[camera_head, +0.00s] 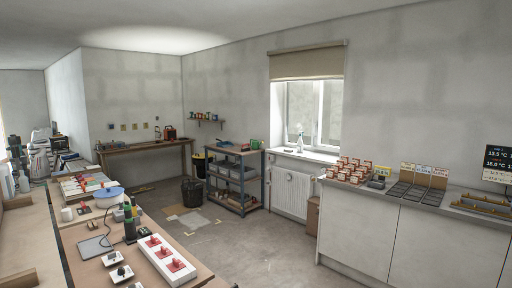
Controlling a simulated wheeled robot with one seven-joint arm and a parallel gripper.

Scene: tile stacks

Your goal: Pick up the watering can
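A small green object (256,143) stands on top of the grey shelf unit (234,153) near the window corner. It may be the watering can, but it is too small and far to be sure. A small red and dark object (169,133) stands on the back wooden table (145,146); I cannot tell what it is. My gripper is not in this view.
A long workbench with a white tray of red pieces (167,262) and a blue bowl (107,193) runs along the left. A dark bin (192,191) stands on the floor. A counter (407,236) fills the right. The grey floor (255,238) between them is open.

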